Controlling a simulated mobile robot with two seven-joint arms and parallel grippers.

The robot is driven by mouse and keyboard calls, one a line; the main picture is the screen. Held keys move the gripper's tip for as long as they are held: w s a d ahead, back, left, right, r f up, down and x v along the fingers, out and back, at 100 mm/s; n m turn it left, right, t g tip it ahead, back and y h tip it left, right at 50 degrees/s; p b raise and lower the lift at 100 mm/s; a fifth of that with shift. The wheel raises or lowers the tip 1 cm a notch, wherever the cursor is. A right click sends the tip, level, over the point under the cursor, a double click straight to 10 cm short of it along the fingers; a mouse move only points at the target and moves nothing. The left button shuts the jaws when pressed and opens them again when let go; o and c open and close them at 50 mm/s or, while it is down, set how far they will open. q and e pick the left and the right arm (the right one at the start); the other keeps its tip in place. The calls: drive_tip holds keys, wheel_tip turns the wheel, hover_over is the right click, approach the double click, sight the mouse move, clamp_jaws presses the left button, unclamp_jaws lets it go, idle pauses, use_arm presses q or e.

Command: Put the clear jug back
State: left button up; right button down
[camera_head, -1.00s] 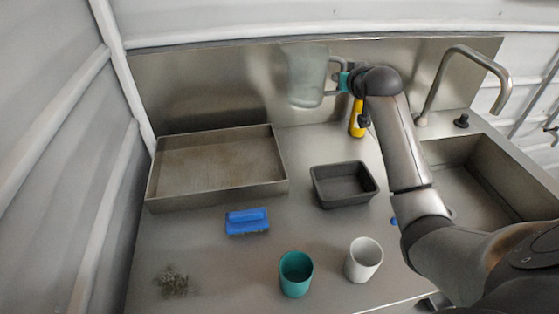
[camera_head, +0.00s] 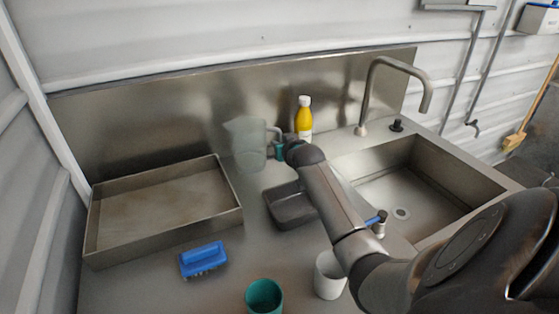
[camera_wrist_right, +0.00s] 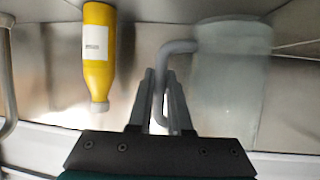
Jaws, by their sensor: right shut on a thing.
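The clear jug (camera_head: 248,146) is upright near the back of the steel counter, between the metal tray and the yellow bottle. I cannot tell whether its base touches the counter. My right gripper (camera_head: 279,149) is at the jug's right side, shut on its handle. In the right wrist view, the gripper fingers (camera_wrist_right: 160,90) close around the grey handle (camera_wrist_right: 178,48), with the cloudy jug body (camera_wrist_right: 230,88) to the right. My left gripper is not in view.
A metal tray (camera_head: 92,232) lies left; a dark tub (camera_head: 290,207) sits in front, partly behind my arm. The yellow bottle (camera_head: 304,122) stands close right; it also shows in the wrist view (camera_wrist_right: 98,55). A blue brush (camera_head: 203,258), teal cup (camera_head: 264,297) and white cup (camera_head: 328,276) are nearer.

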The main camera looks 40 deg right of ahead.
drive_tip(key=shift+f+b, duration=0.55)
drive_tip(key=shift+f, duration=1.65)
drive_tip(key=shift+f, duration=0.1)
drive_tip(key=c, duration=0.8)
unclamp_jaws()
drive_tip(key=shift+f, duration=0.1)
drive_tip(key=shift+c, duration=0.2)
drive_tip(key=shift+s+a+r, duration=0.25)
drive_tip(key=shift+s+r, duration=0.05)
drive_tip(key=p+v, duration=0.3)
drive_tip(key=v, duration=0.8)
drive_tip(key=shift+r, duration=0.15)
